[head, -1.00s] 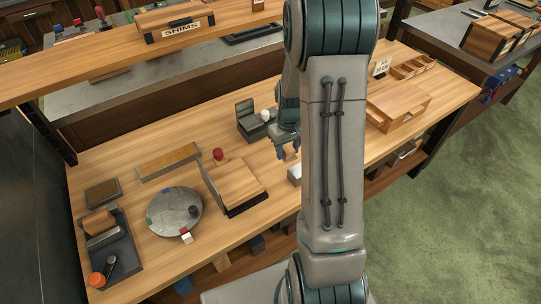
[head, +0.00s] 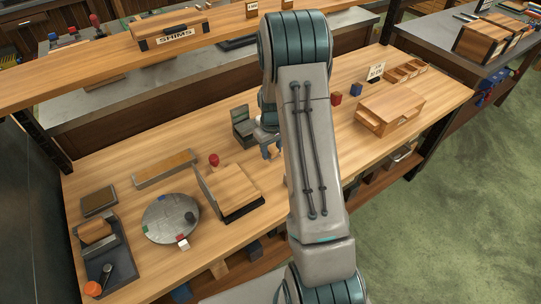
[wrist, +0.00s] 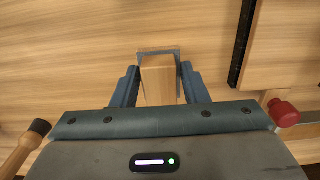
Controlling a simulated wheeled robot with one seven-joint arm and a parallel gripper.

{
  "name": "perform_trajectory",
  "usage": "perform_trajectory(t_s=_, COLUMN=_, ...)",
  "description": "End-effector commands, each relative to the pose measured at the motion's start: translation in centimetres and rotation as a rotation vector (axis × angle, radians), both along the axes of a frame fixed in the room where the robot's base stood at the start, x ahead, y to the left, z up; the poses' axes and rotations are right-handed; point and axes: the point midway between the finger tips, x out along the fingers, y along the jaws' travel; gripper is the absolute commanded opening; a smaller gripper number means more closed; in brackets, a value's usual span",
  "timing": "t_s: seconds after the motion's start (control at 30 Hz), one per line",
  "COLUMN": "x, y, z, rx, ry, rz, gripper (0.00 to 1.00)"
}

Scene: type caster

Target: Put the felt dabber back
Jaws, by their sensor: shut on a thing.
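My gripper (wrist: 158,82) is shut on a wooden block with a grey edge at its far end, which I take to be the felt dabber (wrist: 158,78). The block sits between both fingertips in the wrist view. In the head view my gripper (head: 271,152) is low over the bench, right of the wooden board, with my arm hiding part of it. I cannot tell whether the block touches the bench.
A wooden board with a black edge (head: 234,190) and a red knob (head: 213,159) stand left of my gripper. A dark green device (head: 243,125) is behind it. A round grey plate (head: 165,218) and a dark tray (head: 120,262) are further left. A wooden box (head: 390,105) stands right.

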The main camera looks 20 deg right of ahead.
Motion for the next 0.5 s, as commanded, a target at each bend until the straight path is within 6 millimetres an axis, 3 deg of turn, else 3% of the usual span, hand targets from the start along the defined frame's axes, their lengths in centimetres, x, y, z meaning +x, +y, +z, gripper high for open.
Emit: perform_trajectory(t_s=0.5, x=0.4, y=0.2, z=-4.3, rx=0.0, ry=0.0, rz=-0.002, gripper=0.22)
